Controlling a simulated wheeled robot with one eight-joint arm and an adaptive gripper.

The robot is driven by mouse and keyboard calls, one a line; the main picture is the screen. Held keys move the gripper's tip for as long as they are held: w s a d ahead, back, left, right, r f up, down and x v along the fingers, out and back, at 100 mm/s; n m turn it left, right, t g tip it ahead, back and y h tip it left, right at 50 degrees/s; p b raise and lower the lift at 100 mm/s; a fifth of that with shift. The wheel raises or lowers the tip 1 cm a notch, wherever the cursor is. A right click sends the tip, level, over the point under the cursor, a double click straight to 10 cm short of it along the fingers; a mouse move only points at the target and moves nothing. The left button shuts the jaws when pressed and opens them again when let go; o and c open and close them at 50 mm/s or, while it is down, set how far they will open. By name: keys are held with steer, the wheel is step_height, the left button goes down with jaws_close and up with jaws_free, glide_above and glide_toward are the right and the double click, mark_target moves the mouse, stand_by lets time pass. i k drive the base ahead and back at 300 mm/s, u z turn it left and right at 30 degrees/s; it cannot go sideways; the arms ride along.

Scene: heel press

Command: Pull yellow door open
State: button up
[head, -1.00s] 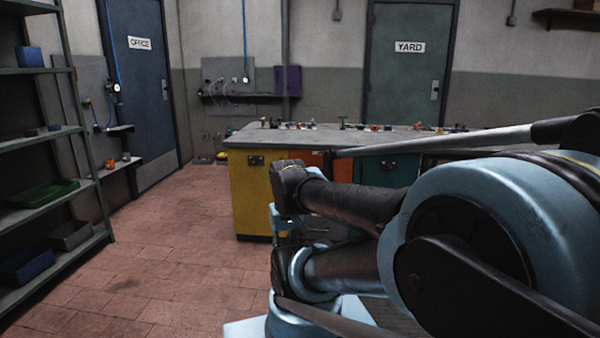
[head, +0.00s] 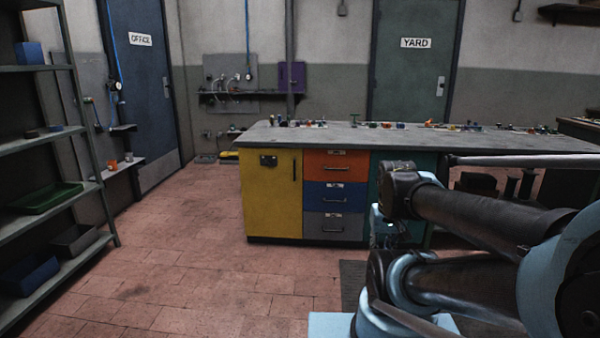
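The yellow door (head: 268,200) is the left front panel of the workbench. It looks shut, flush with the drawers beside it. My arm fills the right side of the head view, in front of the bench's teal part. A small part at the arm's end (head: 388,232) shows in front of the teal panel, but the fingers cannot be made out. Nothing covers the yellow door.
Orange, blue and grey drawers (head: 336,196) are right of the yellow door. The bench top (head: 350,138) holds several small items. A shelf rack (head: 85,165) stands at the left. The tiled floor (head: 190,240) before the yellow door is clear.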

mark_target(272, 195)
steer(key=z, duration=0.05)
steer(key=i, duration=1)
steer(key=u, duration=0.05)
